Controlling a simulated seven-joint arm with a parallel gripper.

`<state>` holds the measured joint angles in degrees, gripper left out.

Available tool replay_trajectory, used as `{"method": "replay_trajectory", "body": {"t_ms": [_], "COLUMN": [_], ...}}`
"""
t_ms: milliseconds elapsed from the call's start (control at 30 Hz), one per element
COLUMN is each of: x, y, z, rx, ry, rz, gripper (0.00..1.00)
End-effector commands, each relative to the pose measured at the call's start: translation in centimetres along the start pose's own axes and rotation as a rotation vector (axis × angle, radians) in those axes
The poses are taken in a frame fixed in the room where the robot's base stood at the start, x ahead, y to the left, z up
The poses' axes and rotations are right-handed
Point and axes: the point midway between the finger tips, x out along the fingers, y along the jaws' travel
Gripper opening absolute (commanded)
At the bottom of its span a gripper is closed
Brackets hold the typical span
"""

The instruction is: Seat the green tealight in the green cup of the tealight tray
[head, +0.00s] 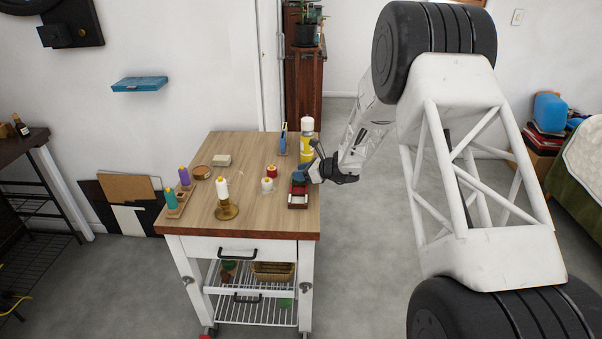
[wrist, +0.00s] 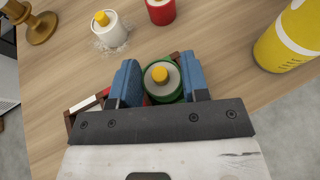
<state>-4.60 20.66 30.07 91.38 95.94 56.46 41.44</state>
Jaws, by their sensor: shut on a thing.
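My gripper (wrist: 160,85) is shut on the green tealight (wrist: 159,92), with a blue finger on each side of it. The tealight has a pale top and a yellow flame tip. The tealight tray (head: 298,200) lies near the right front corner of the cart top. In the wrist view, the tray's brown edge (wrist: 69,119) shows left of the fingers, beside red and white parts. The tealight is over the tray. The green cup is hidden, and I cannot tell whether the tealight touches it.
On the wooden cart top (head: 250,150) stand a white tealight (wrist: 109,29), a red tealight (wrist: 160,10), a yellow bottle (wrist: 289,38) and a brass candlestick (head: 227,210) with a white candle. A rack (head: 181,202) with coloured candles stands at the left edge.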

Motion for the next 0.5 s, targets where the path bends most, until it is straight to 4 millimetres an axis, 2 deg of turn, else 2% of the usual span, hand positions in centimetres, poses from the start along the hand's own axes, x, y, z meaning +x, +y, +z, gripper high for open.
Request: {"method": "replay_trajectory", "body": {"t_ms": [433, 467, 500], "x": [0.14, 0.12, 0.12], "y": [-0.01, -0.02, -0.02], "z": [-0.31, -0.27, -0.27], "rx": [-0.001, -0.001, -0.001], "ry": [0.000, 0.000, 0.000], "rz": [0.000, 0.000, 0.000], "gripper": [0.19, 0.47, 0.53]}}
